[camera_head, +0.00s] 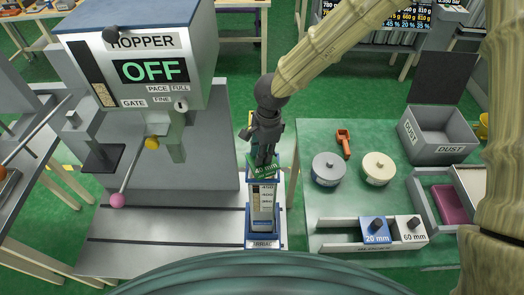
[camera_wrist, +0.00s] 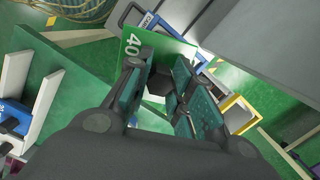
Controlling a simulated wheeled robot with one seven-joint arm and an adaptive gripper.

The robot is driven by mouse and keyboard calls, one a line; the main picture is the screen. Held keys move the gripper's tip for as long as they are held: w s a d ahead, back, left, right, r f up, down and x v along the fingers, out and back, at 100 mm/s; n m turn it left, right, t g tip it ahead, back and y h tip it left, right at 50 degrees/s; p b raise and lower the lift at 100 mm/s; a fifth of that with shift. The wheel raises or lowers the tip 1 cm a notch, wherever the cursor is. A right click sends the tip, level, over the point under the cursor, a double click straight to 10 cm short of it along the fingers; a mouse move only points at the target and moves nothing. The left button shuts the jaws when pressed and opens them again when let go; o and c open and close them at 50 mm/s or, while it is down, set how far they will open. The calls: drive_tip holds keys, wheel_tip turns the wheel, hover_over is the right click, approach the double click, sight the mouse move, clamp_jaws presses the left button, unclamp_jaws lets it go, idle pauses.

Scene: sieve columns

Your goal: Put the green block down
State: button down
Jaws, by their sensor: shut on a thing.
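The green block (camera_head: 262,170), marked 40, hangs under my gripper (camera_head: 265,150). In the wrist view the green block (camera_wrist: 150,42) shows past the fingertips, and my gripper (camera_wrist: 163,82) is shut on its dark knob. In the head view the block is at the top of a blue-framed column (camera_head: 263,212) with a scale on its front. I cannot tell whether the block touches the column.
The hopper (camera_head: 150,70), reading OFF, stands at left. On the green table at right, a rack (camera_head: 345,247) holds a blue 20 mm block (camera_head: 375,230) and a white 60 mm block (camera_head: 404,229). Two round lidded pots (camera_head: 328,168) and a grey DUST bin (camera_head: 438,140) stand behind.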

drive_tip(key=shift+w+f, duration=0.15)
drive_tip(key=shift+w, duration=0.8)
drive_tip(key=shift+f+p, duration=0.9)
drive_tip(key=shift+f, duration=0.85)
drive_tip(key=c, duration=1.3)
unclamp_jaws()
drive_tip(key=shift+f, duration=0.1)
drive_tip(key=shift+o, duration=0.2)
wheel_tip(320, 180, up, 12)
drive_tip(key=d+b, duration=0.1)
drive_tip(key=b, duration=0.1)
drive_tip(key=shift+w+d, duration=0.2)
drive_tip(key=shift+w, duration=0.05)
drive_tip(key=shift+s, duration=0.1)
